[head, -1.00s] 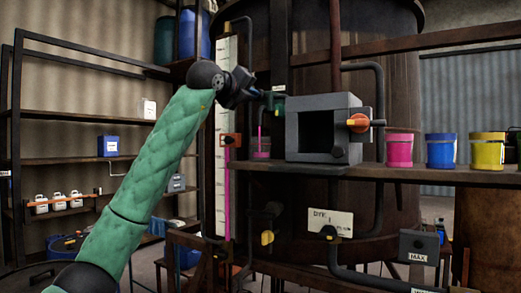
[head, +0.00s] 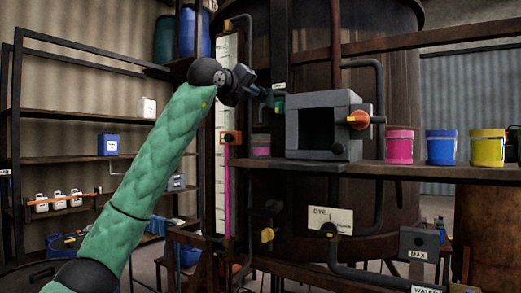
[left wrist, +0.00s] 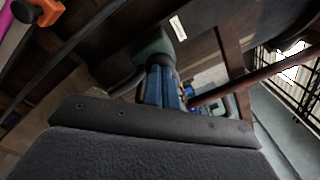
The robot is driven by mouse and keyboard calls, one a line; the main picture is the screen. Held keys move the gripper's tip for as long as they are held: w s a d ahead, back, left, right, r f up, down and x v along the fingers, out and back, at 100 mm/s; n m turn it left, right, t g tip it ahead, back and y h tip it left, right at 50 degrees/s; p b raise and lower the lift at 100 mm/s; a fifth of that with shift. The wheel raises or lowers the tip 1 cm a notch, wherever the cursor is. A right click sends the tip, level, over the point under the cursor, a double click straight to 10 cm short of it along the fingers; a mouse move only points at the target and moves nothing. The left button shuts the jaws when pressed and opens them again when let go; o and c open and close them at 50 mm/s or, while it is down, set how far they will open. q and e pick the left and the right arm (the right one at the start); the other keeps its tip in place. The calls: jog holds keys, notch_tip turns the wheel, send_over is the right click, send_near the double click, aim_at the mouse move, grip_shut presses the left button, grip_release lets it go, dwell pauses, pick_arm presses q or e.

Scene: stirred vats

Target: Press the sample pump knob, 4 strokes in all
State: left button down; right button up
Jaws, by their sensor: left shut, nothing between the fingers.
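The sample pump knob (head: 278,103) looks like the small green-grey part below a white label, left of the grey box on the vat. My left gripper (head: 267,96) is shut and empty, its tips right at the knob. In the left wrist view the blue fingers (left wrist: 164,88) point at the green-grey knob (left wrist: 155,46) and seem to touch it; the exact contact is hard to tell. A small cup with pink in it (head: 261,148) stands on the shelf below the pump. My right gripper is not in view.
A grey open box (head: 322,127) with an orange-handled valve (head: 359,120) stands right of the knob. Pink (head: 400,146), blue (head: 441,149) and yellow (head: 487,149) buckets line the shelf. A tall white gauge (head: 223,190) with a pink column stands left of the pump.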

pick_arm(q)
jog(key=b+v, duration=0.1)
jog(key=v, duration=0.1)
jog(key=shift+s+a+b, duration=0.15)
jog(key=shift+s+b, duration=0.1)
jog(key=shift+b, duration=0.1)
jog(key=shift+w, duration=0.1)
dwell(0.6)
